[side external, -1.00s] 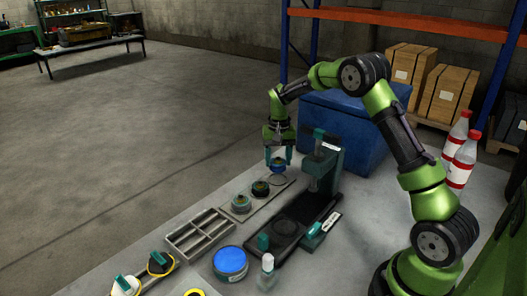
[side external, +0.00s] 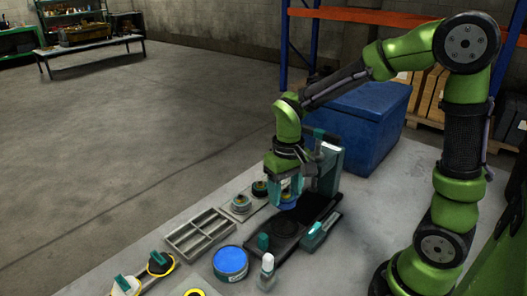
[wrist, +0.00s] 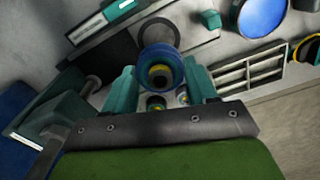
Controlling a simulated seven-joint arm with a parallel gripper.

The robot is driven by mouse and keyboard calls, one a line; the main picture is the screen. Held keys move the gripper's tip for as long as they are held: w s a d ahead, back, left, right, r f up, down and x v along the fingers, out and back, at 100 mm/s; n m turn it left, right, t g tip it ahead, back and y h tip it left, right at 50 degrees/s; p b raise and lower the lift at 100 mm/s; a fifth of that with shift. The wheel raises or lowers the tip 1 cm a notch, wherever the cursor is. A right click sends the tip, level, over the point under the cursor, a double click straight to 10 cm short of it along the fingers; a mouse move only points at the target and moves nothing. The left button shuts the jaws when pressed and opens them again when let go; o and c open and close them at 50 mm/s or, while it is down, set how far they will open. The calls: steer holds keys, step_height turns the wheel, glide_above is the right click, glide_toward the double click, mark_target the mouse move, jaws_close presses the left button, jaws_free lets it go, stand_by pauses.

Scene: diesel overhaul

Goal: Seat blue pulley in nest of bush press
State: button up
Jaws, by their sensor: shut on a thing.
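My gripper (side external: 289,192) is shut on the blue pulley (side external: 288,205) and holds it above the bush press. In the wrist view the blue pulley (wrist: 161,68) sits between the two teal fingers, its hub facing the camera. The bush press has a black base (side external: 308,212) and a teal column (side external: 331,160), now partly behind my gripper. Its round dark nest (side external: 285,228) lies on the base, toward the camera from the pulley. In the wrist view the nest (wrist: 158,31) shows just beyond the pulley, which overlaps its edge.
Two other pulleys (side external: 240,203) stand on a plate left of the press. A grey divided tray (side external: 200,232), a blue-topped tin (side external: 230,262) and a small bottle (side external: 267,272) stand nearer the camera. A large blue bin (side external: 365,120) is behind the press.

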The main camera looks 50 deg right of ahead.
steer(key=shift+s+f, duration=0.2)
steer(key=shift+f, duration=0.1)
steer(key=shift+w+f, duration=0.1)
steer(key=shift+f, duration=2.95)
steer(key=shift+f, duration=0.4)
steer(key=shift+f, duration=0.4)
steer(key=shift+f, duration=0.1)
steer(key=o, duration=1.4)
